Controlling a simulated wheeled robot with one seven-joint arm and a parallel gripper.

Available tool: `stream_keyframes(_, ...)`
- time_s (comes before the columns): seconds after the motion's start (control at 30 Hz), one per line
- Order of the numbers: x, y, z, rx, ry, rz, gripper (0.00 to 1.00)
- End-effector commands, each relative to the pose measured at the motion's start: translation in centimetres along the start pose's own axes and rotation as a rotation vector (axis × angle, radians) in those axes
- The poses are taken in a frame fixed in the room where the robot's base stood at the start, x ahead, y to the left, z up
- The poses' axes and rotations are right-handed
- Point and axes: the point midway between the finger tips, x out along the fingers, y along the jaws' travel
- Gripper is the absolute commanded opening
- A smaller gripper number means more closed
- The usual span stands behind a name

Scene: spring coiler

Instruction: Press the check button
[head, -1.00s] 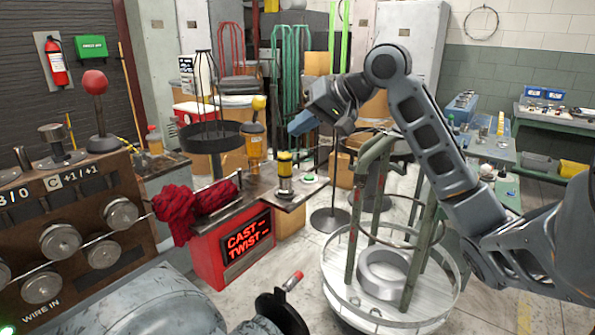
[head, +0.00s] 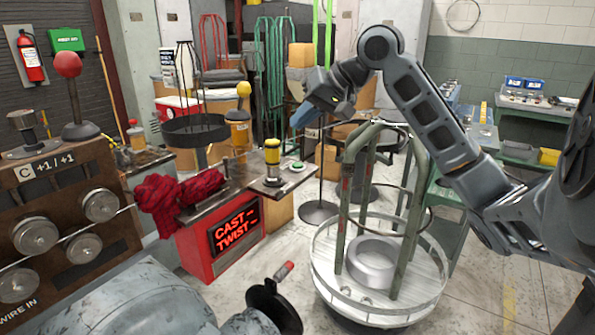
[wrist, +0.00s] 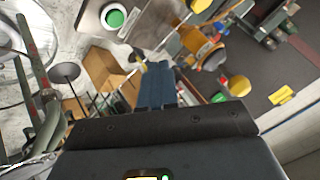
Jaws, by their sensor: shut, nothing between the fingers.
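A green button (head: 297,165) with a pale rim sits on the end of the metal bench beside a yellow-topped post (head: 272,158). No label on it can be read, so I cannot confirm that it is the check button. It also shows in the wrist view (wrist: 115,18) at the top, on a pale plate. My gripper (head: 303,115) has blue fingers and hangs above and slightly right of the button in the head view, clear of it. In the wrist view the blue fingers (wrist: 160,83) are together and empty, pointing away from the button.
Red cloth (head: 180,196) lies on the bench. A round white-railed stand (head: 330,275) with green posts is at the right. A black ring stand (head: 196,130) rises behind the bench.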

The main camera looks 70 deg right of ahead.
Motion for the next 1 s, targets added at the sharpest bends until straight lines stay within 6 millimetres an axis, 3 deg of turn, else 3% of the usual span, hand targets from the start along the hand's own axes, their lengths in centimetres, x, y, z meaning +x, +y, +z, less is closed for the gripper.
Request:
stream_keyframes(0.4,4.1,2.9,3.0,0.001,0.000,-0.003,0.00)
stream_keyframes(1.0,4.5,3.3,3.3,0.000,0.001,0.000,0.00)
